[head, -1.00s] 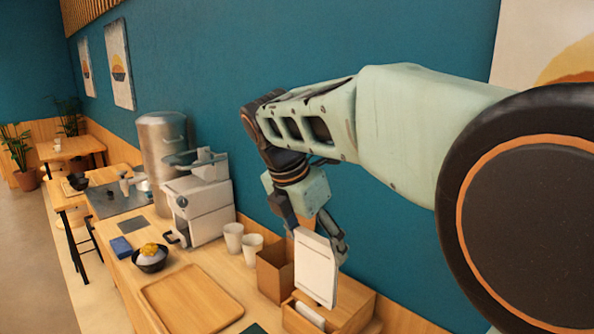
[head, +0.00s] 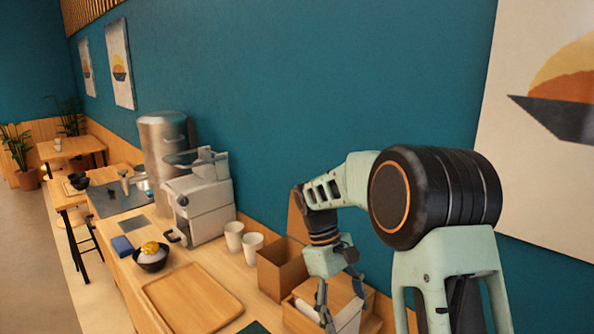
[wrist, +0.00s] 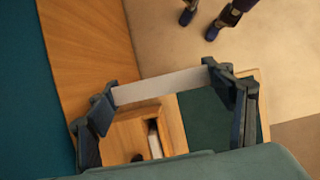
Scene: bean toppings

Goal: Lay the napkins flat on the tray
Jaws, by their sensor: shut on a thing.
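My gripper (head: 341,303) is low over the counter at the right of the head view, beside the wooden napkin box (head: 303,318). In the wrist view, its two fingers (wrist: 160,88) are shut on a white napkin (wrist: 158,85), which shows as a thin, straight strip between them. In the head view, this napkin is partly hidden by the fingers. The wrist view also shows the box (wrist: 128,132), with something white (wrist: 154,141) inside. The wooden tray (head: 190,300) lies flat and empty on the counter, to the left of my gripper.
A brown open box (head: 282,270) stands behind the napkin box. Two white cups (head: 234,236), a topped black bowl (head: 151,261) and a white machine (head: 200,208) stand behind the tray. A dark green mat (head: 254,328) lies right of the tray. The blue wall borders the counter.

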